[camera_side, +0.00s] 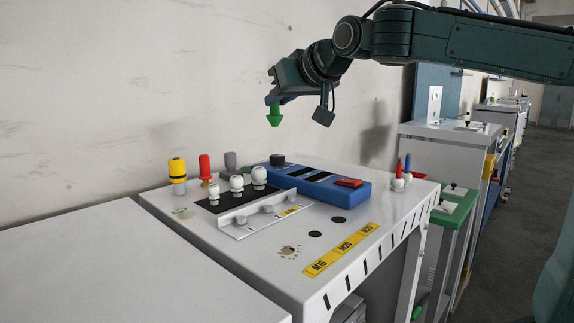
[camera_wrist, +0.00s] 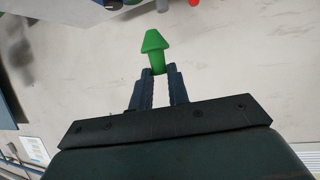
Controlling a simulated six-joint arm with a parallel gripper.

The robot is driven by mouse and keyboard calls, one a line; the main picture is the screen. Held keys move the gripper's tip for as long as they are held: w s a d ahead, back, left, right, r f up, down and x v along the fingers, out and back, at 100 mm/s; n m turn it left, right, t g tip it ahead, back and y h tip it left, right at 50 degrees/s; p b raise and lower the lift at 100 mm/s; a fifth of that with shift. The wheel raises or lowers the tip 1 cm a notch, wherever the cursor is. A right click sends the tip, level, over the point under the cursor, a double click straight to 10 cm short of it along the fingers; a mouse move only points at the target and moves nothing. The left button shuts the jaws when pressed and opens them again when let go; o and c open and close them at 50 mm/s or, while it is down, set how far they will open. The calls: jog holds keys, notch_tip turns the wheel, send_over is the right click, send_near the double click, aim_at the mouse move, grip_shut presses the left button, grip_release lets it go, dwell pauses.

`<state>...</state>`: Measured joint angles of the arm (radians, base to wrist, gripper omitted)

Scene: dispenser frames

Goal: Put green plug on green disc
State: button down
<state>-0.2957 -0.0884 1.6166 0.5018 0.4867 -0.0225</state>
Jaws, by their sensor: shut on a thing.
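The green plug (camera_side: 275,115) is held high above the white bench, arrow-shaped with its tapered end pointing down. My gripper (camera_side: 273,100) is shut on its upper end. In the wrist view the plug (camera_wrist: 154,43) sticks out beyond the fingertips of my gripper (camera_wrist: 158,73). A small flat spot with green on it (camera_side: 182,211) lies on the bench top near its left edge, in front of the yellow plug. It looks like the green disc, but it is too small to be sure. The plug is well above it and to its right.
White knobs (camera_side: 237,184) and a blue control box (camera_side: 318,186) stand nearby. The front bench top has bare room.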

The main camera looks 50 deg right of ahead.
aim_at(276, 117)
jog(key=shift+r, duration=2.4)
jog(key=shift+w, duration=0.1)
jog(key=shift+w+a, duration=0.1)
jog(key=shift+w, duration=0.4)
jog(key=w+d+f+n+y, duration=0.1)
jog(key=w+f+n+y, duration=0.15)
jog(key=w, duration=0.55)
jog(key=w+f+n+y, duration=0.1)
jog(key=w+n+y, duration=0.15)
jog(key=w, duration=0.55)
jog(key=w+d+f+n+g+y, duration=0.2)
jog(key=d+f+n+y, duration=0.2)
jog(key=d+f, duration=0.6)
jog(key=shift+d+f+y, duration=0.2)
jog(key=shift+f+y, duration=0.2)
jog(key=shift+f, duration=0.15)
